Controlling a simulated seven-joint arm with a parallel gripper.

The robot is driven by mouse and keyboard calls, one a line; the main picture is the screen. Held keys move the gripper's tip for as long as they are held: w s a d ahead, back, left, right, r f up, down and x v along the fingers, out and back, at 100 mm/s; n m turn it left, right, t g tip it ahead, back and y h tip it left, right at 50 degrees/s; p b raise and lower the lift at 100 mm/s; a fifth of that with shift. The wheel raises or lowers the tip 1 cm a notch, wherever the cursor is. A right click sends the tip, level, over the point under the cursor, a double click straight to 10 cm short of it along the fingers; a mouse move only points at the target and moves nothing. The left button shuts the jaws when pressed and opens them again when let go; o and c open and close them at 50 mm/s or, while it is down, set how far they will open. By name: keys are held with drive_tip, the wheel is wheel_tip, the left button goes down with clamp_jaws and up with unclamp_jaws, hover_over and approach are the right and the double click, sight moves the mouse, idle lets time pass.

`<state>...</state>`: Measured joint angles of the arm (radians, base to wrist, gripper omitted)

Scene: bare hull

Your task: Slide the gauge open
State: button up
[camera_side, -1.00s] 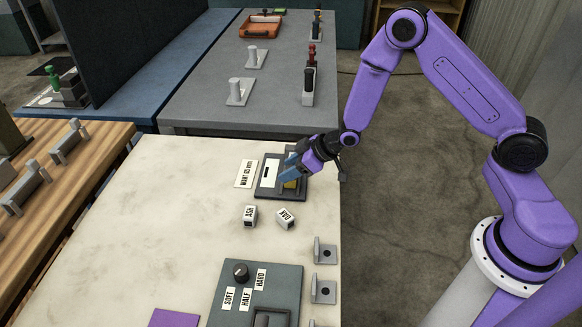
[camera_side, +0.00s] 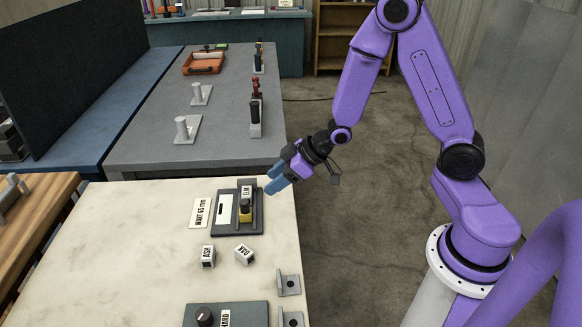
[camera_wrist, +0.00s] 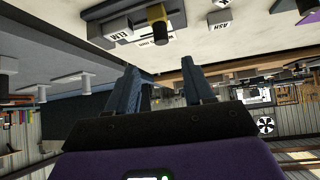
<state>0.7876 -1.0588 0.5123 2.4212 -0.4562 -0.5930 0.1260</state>
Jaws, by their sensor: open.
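The gauge (camera_side: 217,229) is a dark grey plate on the pale tabletop, with a white window and a raised rail along its right side. A yellow slider (camera_side: 247,217) with a black knob sits on it, and a block marked ELM (camera_side: 246,190) stands beyond the slider. In the wrist view the yellow slider (camera_wrist: 156,16) and the ELM block (camera_wrist: 116,30) show at the top. My gripper (camera_side: 274,180) is open and empty, above and right of the gauge, apart from it. Its two blue fingers show in the wrist view (camera_wrist: 163,90).
A card reading "WANT 65 mm" (camera_side: 200,213) lies left of the gauge. Blocks marked ASH (camera_side: 208,256) and OAK (camera_side: 244,254) lie in front of it. Grey brackets (camera_side: 289,285) line the right edge. A knob panel (camera_side: 226,313) is at the front.

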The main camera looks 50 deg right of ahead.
drive_tip(key=shift+v, duration=2.55)
drive_tip(key=s+a+r+n+g+h, duration=0.1)
drive_tip(key=s+r+n+g+h, duration=0.1)
drive_tip(key=s, duration=1)
drive_tip(key=s+a+r+n+g+h, duration=0.1)
drive_tip(key=s+r+g, duration=0.4)
drive_tip(key=s, duration=0.8)
drive_tip(key=shift+s+n+h, duration=0.2)
drive_tip(key=shift+n+h, duration=0.7)
drive_tip(key=shift+n, duration=0.3)
